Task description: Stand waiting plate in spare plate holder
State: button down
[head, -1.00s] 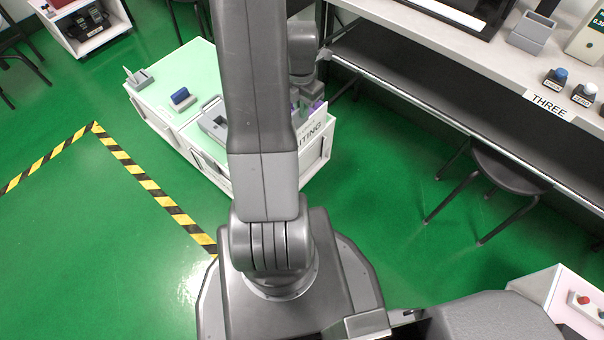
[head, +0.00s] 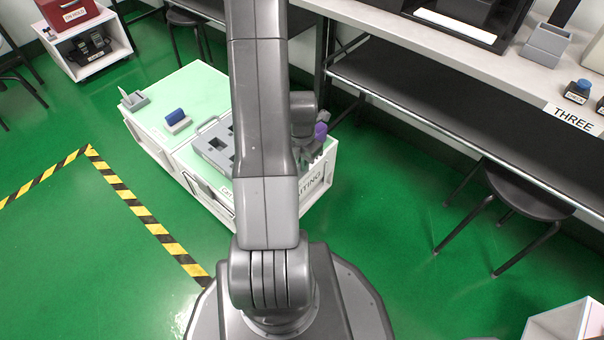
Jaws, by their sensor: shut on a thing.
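My gripper (head: 312,150) is partly in view at the right end of the green-topped cart marked WAITING (head: 200,88), largely hidden by my own arm. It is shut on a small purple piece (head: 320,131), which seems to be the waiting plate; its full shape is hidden. The purple piece is at the cart's right end, and I cannot tell whether it touches the cart. A small grey slotted stand (head: 135,101) is at the cart's far left corner. I cannot tell whether it is the spare plate holder.
A grey tray with dark recesses (head: 211,143) and a blue block on a light base (head: 177,119) lie on the cart. A bench (head: 470,115) marked THREE and a dark stool (head: 525,190) stand to the right. Green floor is open at left, with striped tape (head: 145,215).

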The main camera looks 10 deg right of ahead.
jog(key=shift+f+b, duration=0.8)
jog(key=shift+f, duration=1.35)
jog(key=shift+f, duration=0.15)
jog(key=c, duration=1.6)
grip_release()
jog(key=shift+o, duration=0.2)
notch_tip(320, 180, up, 12)
jog(key=p, duration=0.4)
jog(key=shift+p, duration=0.3)
